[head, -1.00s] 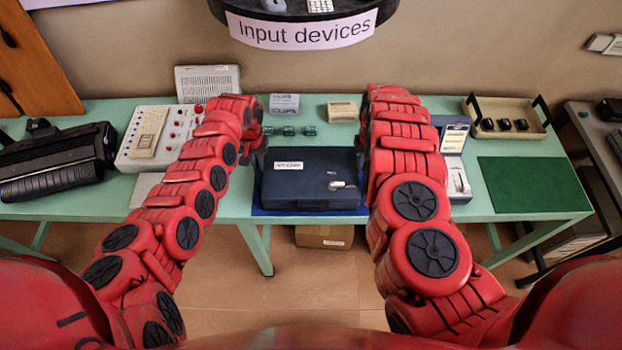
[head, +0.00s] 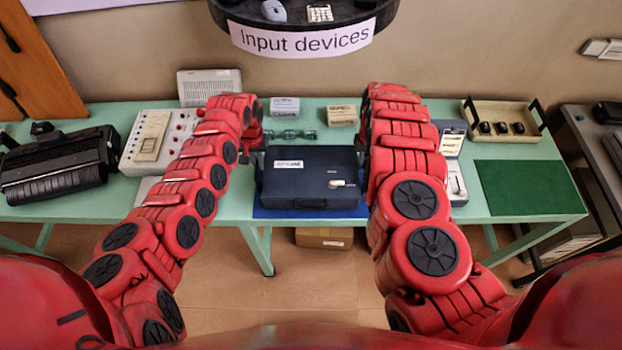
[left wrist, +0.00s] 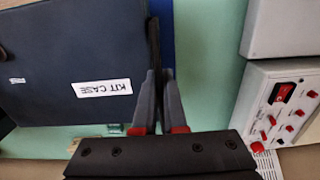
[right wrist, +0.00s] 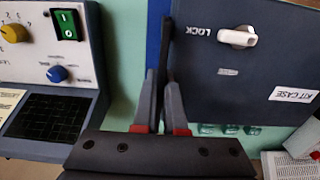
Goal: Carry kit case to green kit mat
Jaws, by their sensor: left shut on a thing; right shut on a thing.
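The dark blue kit case (head: 308,176), with a white label and a white lock knob (right wrist: 238,37), is level over a blue mat (head: 290,213) on the green table. It seems slightly above the mat; the gap is hard to judge. My left gripper (left wrist: 160,88) is shut on the black handle (left wrist: 154,42) at the case's left side. My right gripper (right wrist: 165,88) is shut on the black handle (right wrist: 167,40) at its right side. In the head view my right arm hides the right grip. The green kit mat (head: 525,187) lies bare at the table's right end.
Right of the case stands a device with switches and knobs (right wrist: 45,70), partly behind my right arm. A beige tray (head: 468,113) sits behind the green mat. Small boxes (head: 342,115) and green pieces (head: 290,134) lie behind the case. A control box (head: 140,165) and black machine (head: 55,165) stand left.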

